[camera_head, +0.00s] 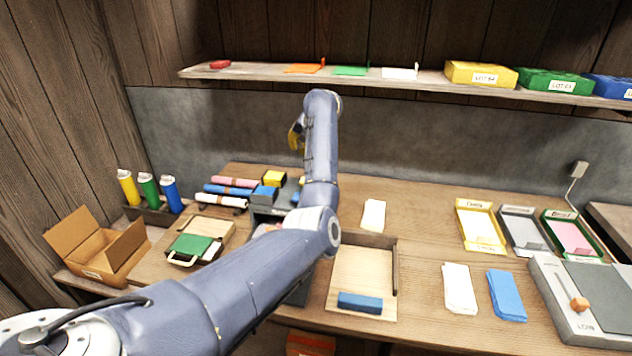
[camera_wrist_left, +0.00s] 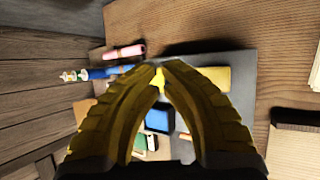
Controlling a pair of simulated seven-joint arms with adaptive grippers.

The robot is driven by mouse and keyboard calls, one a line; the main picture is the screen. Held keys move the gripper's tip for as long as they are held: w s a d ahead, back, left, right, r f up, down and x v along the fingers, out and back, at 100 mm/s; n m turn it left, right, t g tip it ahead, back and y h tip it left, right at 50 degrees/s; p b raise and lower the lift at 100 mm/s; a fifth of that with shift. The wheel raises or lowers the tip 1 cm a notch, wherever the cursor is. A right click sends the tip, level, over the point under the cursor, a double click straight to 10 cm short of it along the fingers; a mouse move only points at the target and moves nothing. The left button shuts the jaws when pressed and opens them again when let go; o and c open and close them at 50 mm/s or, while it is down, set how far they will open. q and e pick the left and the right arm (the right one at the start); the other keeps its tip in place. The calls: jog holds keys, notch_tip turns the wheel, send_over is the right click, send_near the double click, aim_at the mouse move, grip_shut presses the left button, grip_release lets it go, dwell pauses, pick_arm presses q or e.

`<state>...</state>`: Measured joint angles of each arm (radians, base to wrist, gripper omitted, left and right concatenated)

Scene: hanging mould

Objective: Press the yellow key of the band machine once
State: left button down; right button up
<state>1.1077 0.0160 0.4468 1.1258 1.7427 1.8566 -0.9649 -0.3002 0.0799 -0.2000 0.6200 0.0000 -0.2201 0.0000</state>
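The band machine (camera_head: 266,212) is a dark grey unit on the table, left of centre, partly hidden behind my left arm. A yellow block that looks like its yellow key (camera_head: 274,178) shows at its back, with a blue block (camera_head: 264,195) in front of it. My left gripper (camera_head: 297,136) is raised above and behind the machine, apart from it. In the left wrist view the yellow fingers (camera_wrist_left: 160,66) come together at the tips with nothing clearly held. There the yellow block (camera_wrist_left: 214,78) lies beyond the right finger, partly covered. My right gripper is not in view.
Pink, blue and white rolls (camera_head: 228,192) lie left of the machine. A green-topped piece (camera_head: 190,244) and an open carton (camera_head: 97,250) are further left. A wooden tray (camera_head: 362,272) with a blue block stands to the right. A shelf (camera_head: 420,78) runs along the back wall.

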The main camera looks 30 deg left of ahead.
pick_arm(q)
jog(key=shift+w+d+h, duration=0.2)
jog(key=shift+w+d, duration=0.1)
jog(key=shift+d, duration=0.25)
jog(key=shift+w+d+h, duration=0.2)
jog(key=shift+w+d, duration=0.05)
jog(key=shift+d, duration=0.3)
jog(key=shift+f, duration=4.4)
jog(key=shift+f, duration=0.15)
jog(key=shift+f, duration=0.3)
jog(key=shift+f, duration=0.9)
jog(key=shift+r, duration=1.35)
